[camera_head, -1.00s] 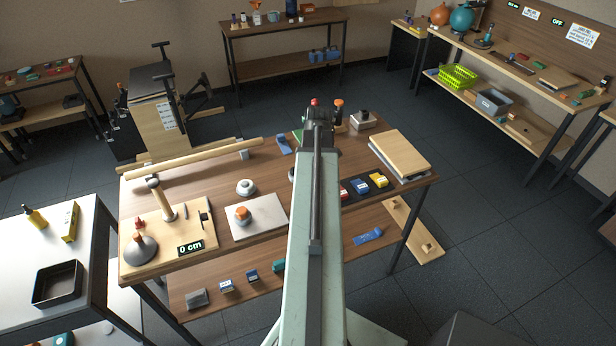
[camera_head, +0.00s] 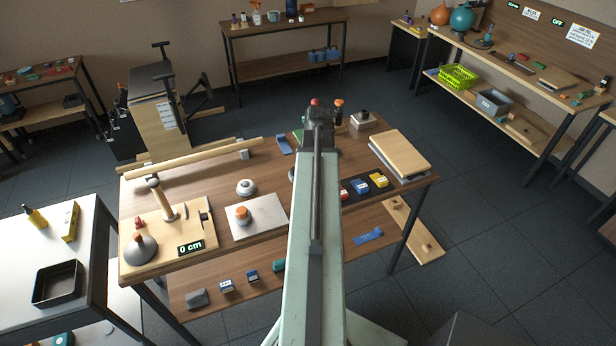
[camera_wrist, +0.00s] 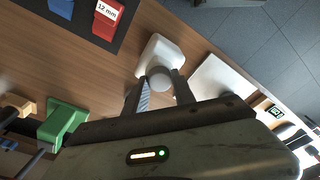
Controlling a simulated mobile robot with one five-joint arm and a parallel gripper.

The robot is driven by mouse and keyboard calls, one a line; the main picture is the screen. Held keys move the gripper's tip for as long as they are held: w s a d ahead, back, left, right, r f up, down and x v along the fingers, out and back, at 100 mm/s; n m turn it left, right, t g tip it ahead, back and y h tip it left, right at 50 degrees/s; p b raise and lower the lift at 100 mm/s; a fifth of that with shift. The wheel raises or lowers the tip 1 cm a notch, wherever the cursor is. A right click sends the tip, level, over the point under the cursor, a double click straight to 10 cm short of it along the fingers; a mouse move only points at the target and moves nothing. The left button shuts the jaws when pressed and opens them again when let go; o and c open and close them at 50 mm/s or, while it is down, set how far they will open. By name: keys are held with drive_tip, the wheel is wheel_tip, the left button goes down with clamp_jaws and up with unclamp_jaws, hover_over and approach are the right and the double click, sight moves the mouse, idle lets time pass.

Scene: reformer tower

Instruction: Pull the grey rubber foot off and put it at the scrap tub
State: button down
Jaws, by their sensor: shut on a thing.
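My gripper (camera_wrist: 161,88) shows in the wrist view, its two fingers closed on either side of a small light grey round piece (camera_wrist: 160,77), which looks like the rubber foot. This piece is at the near end of a white blocky part (camera_wrist: 160,50) and appears to touch it. In the head view my arm hides the gripper and most of this spot. A black open tub (camera_head: 58,284) stands on the white table at the left, and a grey bin (camera_head: 493,102) is on the right bench's lower shelf. I cannot tell which is the scrap tub.
The wooden workbench (camera_head: 215,182) carries a pale slab (camera_head: 272,214), a round grey-white piece (camera_head: 246,187), a wooden board with a post (camera_head: 140,222), and coloured blocks (camera_head: 378,180). A green block (camera_wrist: 63,124) is left of the fingers in the wrist view.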

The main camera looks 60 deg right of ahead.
drive_tip(key=shift+r, duration=0.15)
drive_tip(key=shift+r+p, duration=0.5)
drive_tip(key=shift+p, duration=0.2)
drive_tip(key=c, duration=1.6)
unclamp_jaws()
drive_tip(key=shift+c, duration=0.2)
clamp_jaws()
drive_tip(key=shift+r+p, duration=0.6)
